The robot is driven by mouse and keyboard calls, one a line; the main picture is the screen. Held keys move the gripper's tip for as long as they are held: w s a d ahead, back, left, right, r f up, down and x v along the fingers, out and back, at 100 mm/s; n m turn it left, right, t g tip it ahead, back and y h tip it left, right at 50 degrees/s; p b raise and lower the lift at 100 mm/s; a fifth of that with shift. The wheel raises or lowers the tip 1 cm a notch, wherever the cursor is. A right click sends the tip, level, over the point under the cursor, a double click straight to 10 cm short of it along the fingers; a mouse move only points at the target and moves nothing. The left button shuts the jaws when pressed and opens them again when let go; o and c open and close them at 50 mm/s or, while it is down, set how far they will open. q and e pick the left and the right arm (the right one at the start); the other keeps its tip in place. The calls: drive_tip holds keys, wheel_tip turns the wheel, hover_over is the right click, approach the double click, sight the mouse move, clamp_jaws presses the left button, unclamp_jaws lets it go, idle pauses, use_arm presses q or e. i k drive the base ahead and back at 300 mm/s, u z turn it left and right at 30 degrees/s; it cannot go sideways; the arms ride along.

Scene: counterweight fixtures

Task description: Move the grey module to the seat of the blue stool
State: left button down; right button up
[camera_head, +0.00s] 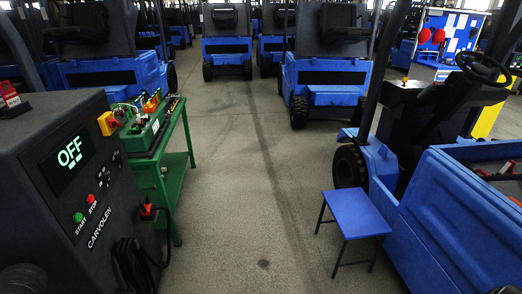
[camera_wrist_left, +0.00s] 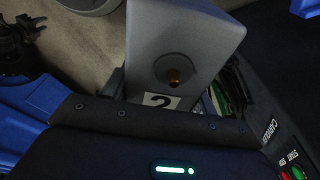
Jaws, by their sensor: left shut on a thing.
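The blue stool (camera_head: 355,213) stands upright on the floor at the lower right of the head view, its flat seat bare. The grey module (camera_wrist_left: 180,50) is in the left wrist view, a smooth block with a brass-coloured round fitting and a white label reading 2. My left gripper (camera_wrist_left: 150,125) is shut on the module; its dark body covers the bottom of that view and the fingertips are mostly hidden. The module and both grippers are outside the head view.
A dark charger cabinet (camera_head: 85,190) reading OFF stands at the left, beside a green bench (camera_head: 170,165) with equipment. A blue truck (camera_head: 460,215) is close to the stool's right. Several blue trucks stand behind. The middle floor (camera_head: 240,200) is clear.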

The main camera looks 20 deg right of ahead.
sight(361, 211)
drive_tip(key=z, duration=0.55)
drive_tip(key=i, duration=0.85)
drive_tip(key=z, duration=1.3)
drive_tip(key=i, duration=1.3)
drive_tip(key=z, duration=1)
drive_tip(key=i, duration=0.65)
drive_tip(key=z, duration=0.15)
